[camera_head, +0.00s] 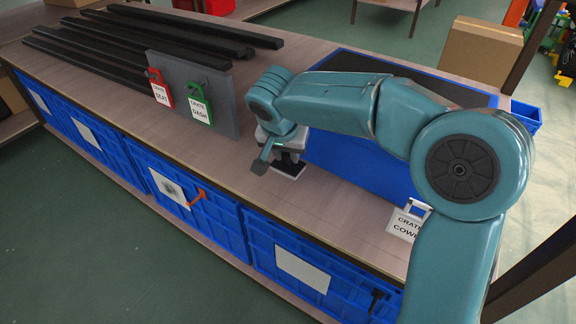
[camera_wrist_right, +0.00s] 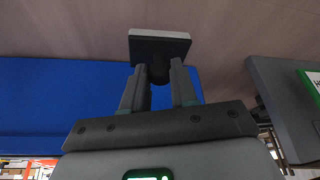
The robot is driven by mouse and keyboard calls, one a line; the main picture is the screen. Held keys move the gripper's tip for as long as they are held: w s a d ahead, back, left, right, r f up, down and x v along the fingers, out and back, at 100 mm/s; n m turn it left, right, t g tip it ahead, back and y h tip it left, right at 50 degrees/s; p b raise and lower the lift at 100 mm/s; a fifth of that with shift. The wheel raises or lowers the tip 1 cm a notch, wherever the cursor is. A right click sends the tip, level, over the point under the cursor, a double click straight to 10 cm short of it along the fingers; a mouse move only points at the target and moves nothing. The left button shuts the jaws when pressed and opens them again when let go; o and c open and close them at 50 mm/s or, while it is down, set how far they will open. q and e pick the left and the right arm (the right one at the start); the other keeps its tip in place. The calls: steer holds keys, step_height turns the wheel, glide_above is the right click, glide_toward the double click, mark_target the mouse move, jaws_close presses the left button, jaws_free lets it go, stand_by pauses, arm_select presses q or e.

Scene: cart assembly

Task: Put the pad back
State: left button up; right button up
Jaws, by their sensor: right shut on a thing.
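The pad (camera_head: 289,170), a dark block with a white face, is at the tabletop between the grey panel and the blue crate. In the right wrist view the pad (camera_wrist_right: 160,46) shows as a dark plate with a white edge and a dark knob behind it. My right gripper (camera_head: 273,152) is at the pad; in the right wrist view its two fingers (camera_wrist_right: 158,92) are closed on the knob. I cannot tell whether the pad touches the table or hangs just above it. My left gripper is not in view.
Black bars (camera_head: 110,50) lie at the far left. The table's front strip (camera_head: 240,185) is clear.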

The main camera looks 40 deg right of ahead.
mark_target(287, 160)
step_height(287, 160, down, 4)
steer(key=shift+d+f+b, duration=0.15)
steer(key=shift+f+b, duration=0.05)
steer(key=shift+b, duration=0.55)
steer(key=shift+r, duration=0.1)
steer(key=o, duration=0.9)
steer(key=shift+o, duration=0.2)
steer(key=shift+r, duration=0.1)
steer(key=p+v, duration=0.3)
steer(key=v, duration=0.9)
